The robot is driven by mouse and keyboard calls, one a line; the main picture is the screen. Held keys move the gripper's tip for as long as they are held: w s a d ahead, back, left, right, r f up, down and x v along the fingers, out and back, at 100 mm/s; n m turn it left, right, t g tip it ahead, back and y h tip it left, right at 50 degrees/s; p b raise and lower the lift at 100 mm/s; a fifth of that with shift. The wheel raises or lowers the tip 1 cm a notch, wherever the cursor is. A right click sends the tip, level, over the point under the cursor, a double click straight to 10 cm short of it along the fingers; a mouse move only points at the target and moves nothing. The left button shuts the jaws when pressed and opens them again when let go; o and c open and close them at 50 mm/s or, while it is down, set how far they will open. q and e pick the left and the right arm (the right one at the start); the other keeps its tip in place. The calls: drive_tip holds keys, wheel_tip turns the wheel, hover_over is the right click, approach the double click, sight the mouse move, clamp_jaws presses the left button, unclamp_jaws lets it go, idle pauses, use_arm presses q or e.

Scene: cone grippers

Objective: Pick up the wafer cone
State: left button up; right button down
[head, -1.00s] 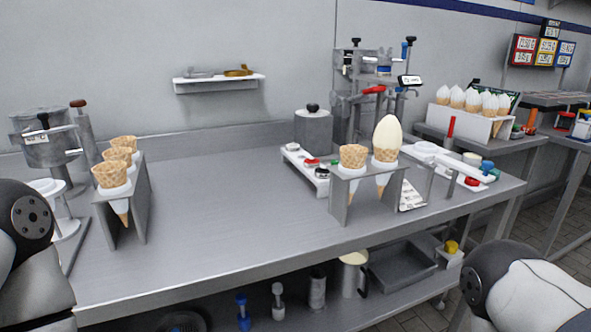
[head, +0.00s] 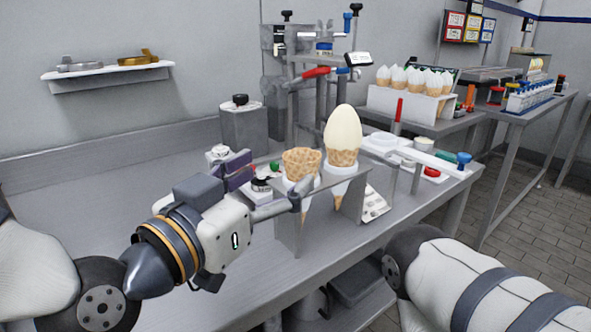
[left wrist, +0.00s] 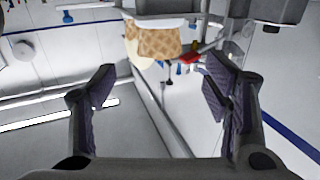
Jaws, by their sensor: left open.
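A wafer cone (head: 301,165) with an empty top stands upright in the left hole of the small metal stand (head: 287,228). Beside it in the stand is a second cone with a tall cream-coloured top (head: 343,135). My left gripper (head: 268,184) is open and empty, with its fingers spread just to the left of and in front of the empty cone. In the left wrist view, a waffle-patterned cone (left wrist: 157,42) shows ahead of the open fingers (left wrist: 160,90), apart from them. My right arm is at the lower right, but its gripper is out of the frame.
A grey canister (head: 243,128) and a machine with a red lever (head: 315,72) stand behind the stand. A rack of white-topped cones (head: 408,103) is on a farther table. The counter at the left (head: 60,190) is clear.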

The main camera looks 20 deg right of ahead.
sight(292, 167)
use_arm(q)
drive_tip(key=x, duration=0.8)
drive_tip(key=shift+w+d+f, duration=0.15)
drive_tip(key=shift+f, duration=0.15)
drive_tip(key=c, duration=0.8)
